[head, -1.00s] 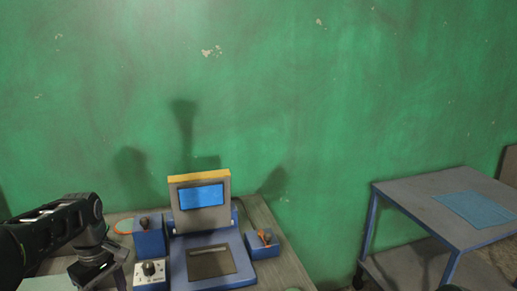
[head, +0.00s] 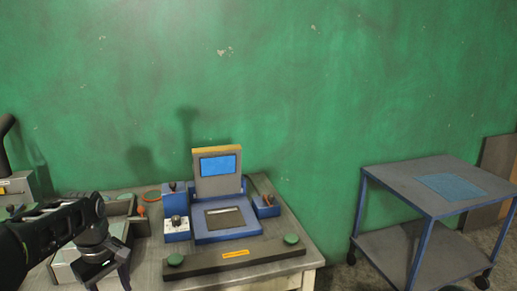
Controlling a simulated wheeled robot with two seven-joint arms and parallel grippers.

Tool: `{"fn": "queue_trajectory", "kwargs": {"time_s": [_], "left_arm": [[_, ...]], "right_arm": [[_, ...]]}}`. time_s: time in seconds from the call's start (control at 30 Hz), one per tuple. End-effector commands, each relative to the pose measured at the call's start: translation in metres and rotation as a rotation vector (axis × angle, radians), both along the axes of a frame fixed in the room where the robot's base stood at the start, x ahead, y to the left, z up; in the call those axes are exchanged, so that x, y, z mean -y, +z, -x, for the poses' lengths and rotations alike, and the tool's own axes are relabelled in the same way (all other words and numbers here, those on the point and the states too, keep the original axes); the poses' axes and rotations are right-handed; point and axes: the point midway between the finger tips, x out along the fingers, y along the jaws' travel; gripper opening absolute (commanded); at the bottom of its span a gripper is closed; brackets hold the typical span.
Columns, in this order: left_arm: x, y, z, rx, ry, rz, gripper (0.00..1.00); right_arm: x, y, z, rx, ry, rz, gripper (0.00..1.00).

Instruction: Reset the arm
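My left arm comes in from the left edge, with its black forearm over the left part of the workbench. My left gripper (head: 108,277) points down at the bottom left, over the bench's near side. Its two dark fingers stand apart with nothing seen between them, and their tips reach about the bottom edge of the picture. My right arm and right gripper are not in view.
The workbench (head: 292,230) carries a blue-and-grey device (head: 216,178) with a lit screen, a control box (head: 176,229), a small blue bin (head: 266,207) and a dark bar (head: 206,263) with green buttons. A blue-framed cart (head: 398,183) stands right, with clear floor between.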

Motion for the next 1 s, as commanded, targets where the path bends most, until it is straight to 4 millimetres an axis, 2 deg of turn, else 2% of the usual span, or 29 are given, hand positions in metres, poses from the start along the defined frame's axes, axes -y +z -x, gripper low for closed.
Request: {"fn": "queue_trajectory", "kwargs": {"time_s": [0.17,0.33,0.47,0.57,0.63,0.77,0.8,0.87,0.9,0.97,1.0], "left_arm": [[0.001,-0.004,-0.023,0.098,-0.088,-0.014,0.56],[0.016,-0.017,-0.048,0.202,-0.208,-0.025,0.56],[0.041,-0.044,-0.067,0.28,-0.337,-0.034,0.56],[0.07,-0.079,-0.076,0.332,-0.452,-0.037,0.56],[0.095,-0.11,-0.077,0.365,-0.539,-0.035,0.56],[0.151,-0.187,-0.055,0.406,-0.706,-0.02,0.56],[0.168,-0.211,-0.041,0.412,-0.749,-0.012,0.56],[0.192,-0.244,-0.016,0.415,-0.807,0.004,0.56],[0.207,-0.264,0.004,0.409,-0.838,0.018,0.56],[0.228,-0.29,0.037,0.395,-0.877,0.043,0.56],[0.24,-0.306,0.061,0.379,-0.896,0.064,0.56]], "right_arm": [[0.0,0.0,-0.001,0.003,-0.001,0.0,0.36],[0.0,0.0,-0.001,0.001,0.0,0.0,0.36],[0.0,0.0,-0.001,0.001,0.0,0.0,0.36],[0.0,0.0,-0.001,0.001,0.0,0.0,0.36],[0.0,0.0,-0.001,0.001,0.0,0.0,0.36],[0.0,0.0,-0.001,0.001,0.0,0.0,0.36],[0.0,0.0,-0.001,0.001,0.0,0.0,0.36],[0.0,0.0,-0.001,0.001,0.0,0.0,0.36],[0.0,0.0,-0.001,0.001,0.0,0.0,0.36],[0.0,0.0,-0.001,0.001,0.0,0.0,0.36],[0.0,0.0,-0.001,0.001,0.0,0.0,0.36]]}}
